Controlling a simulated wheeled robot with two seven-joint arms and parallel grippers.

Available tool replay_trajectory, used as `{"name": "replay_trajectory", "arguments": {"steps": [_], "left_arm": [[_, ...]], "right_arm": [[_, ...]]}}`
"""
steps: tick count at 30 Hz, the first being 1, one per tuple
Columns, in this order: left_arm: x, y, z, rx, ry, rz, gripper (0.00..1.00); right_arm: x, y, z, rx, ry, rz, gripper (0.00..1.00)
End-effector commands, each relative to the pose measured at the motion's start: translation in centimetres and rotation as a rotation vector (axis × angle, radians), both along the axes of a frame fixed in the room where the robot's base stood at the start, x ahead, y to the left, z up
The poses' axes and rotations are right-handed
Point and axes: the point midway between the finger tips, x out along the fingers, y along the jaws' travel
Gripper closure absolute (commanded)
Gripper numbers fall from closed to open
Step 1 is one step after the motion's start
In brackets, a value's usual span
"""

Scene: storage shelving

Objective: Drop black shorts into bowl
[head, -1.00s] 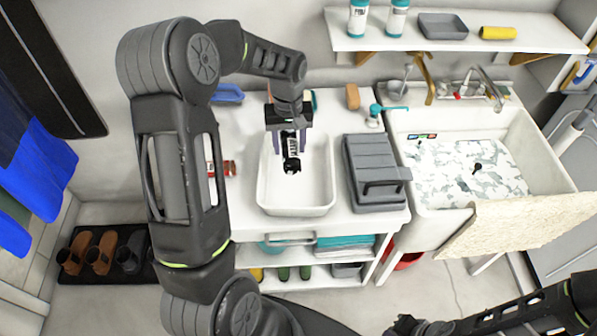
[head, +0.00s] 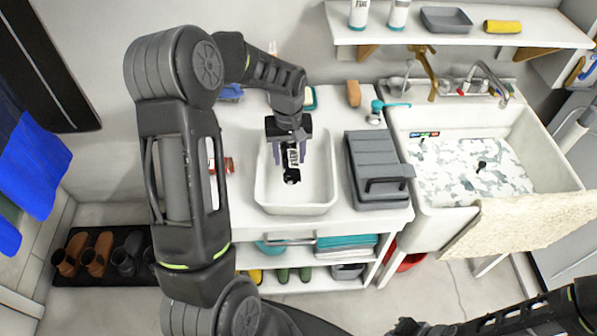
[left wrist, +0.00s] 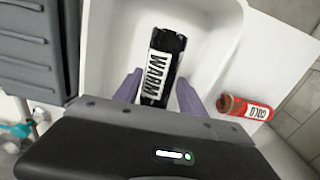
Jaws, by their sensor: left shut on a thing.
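No black shorts can be made out. My left gripper (head: 291,157) is low over the white rectangular bowl (head: 262,190) on the counter. It is shut on a black cylinder (head: 291,174) with a white label, which reads WARM in the left wrist view (left wrist: 160,68). The purple fingers stand on both sides of the cylinder's near end. The cylinder lies within the bowl's outline; whether it touches the bottom I cannot tell. The bowl's inside also shows in the left wrist view (left wrist: 206,35). My right arm shows at the lower right; its gripper is out of frame.
A red can (head: 228,165) lies left of the bowl, labelled COLD in the left wrist view (left wrist: 244,108). A grey toolbox (head: 375,165) stands close on the right. Beyond it is a sink (head: 430,212). A wall shelf (head: 460,38) hangs behind.

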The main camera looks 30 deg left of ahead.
Motion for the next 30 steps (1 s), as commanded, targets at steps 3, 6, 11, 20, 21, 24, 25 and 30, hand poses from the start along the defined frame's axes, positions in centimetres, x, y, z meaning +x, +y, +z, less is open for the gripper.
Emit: {"name": "replay_trajectory", "arguments": {"steps": [3,6,11,20,21,24,25,30], "left_arm": [[0.0,0.0,0.0,0.001,-0.001,0.000,0.46],[0.0,0.0,0.0,0.001,-0.001,0.000,0.37],[0.0,0.0,0.0,0.000,0.000,0.000,0.27],[0.0,0.0,0.3,0.000,-0.001,0.000,0.27],[0.1,0.0,0.5,0.000,-0.002,0.000,0.27],[0.1,0.0,1.6,0.001,-0.004,0.000,0.27],[0.1,0.1,2.0,0.001,-0.004,0.001,0.27],[0.1,0.0,4.8,0.001,-0.004,0.000,0.27]], "right_arm": [[0.0,0.0,0.0,0.000,0.000,0.000,1.00],[0.0,0.0,0.0,0.000,0.000,0.000,1.00],[0.0,0.0,0.0,0.000,0.000,0.000,1.00],[0.0,0.0,-0.1,0.000,0.000,0.000,1.00],[0.0,0.0,-0.1,0.000,0.000,0.000,1.00],[0.0,0.0,-0.4,0.000,0.000,0.000,1.00],[0.0,0.0,-0.4,0.000,-0.001,0.000,1.00],[0.1,0.0,-0.8,0.002,-0.003,0.000,1.00]]}}
